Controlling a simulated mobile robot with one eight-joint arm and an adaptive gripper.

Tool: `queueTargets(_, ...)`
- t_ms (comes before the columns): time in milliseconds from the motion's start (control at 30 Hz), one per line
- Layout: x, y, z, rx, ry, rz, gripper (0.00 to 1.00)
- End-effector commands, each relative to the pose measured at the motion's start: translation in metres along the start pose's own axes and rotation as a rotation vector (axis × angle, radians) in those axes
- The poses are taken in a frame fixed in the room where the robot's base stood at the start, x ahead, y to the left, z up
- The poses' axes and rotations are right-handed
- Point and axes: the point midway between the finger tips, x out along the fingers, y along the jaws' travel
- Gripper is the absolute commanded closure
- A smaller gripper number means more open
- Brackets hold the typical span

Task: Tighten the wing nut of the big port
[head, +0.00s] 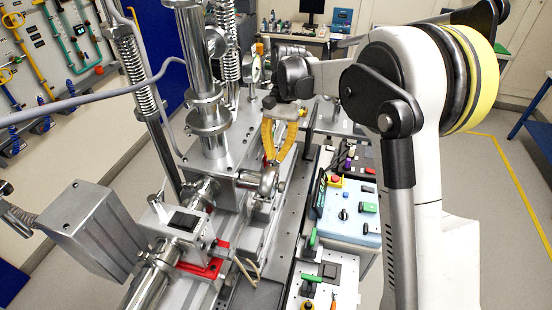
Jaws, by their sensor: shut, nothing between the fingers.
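My gripper (275,161) hangs from the arm near the middle of the head view, with its yellow fingers pointing down. The fingertips are together and hold nothing. Just below them is a round silver port with a clamp (268,184), on the right side of the steel chamber block (228,188). The fingertips overlap the top of this port in the picture; I cannot tell whether they touch it. A wing nut is too small to make out clearly here, and the fingers partly hide that spot.
A tall steel column (205,75) rises left of my gripper. A grey box (88,232) and red clamps (202,268) are at lower left. A blue control box (350,215) with a red button stands at right. Free floor (505,185) lies farther right.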

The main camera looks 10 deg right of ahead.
Motion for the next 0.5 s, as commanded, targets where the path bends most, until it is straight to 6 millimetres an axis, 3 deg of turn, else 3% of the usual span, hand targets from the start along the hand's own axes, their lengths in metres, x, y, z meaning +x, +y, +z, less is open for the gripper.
queueTargets(500,0.0009,0.0020,0.0006,0.393,0.000,-0.163,1.00)
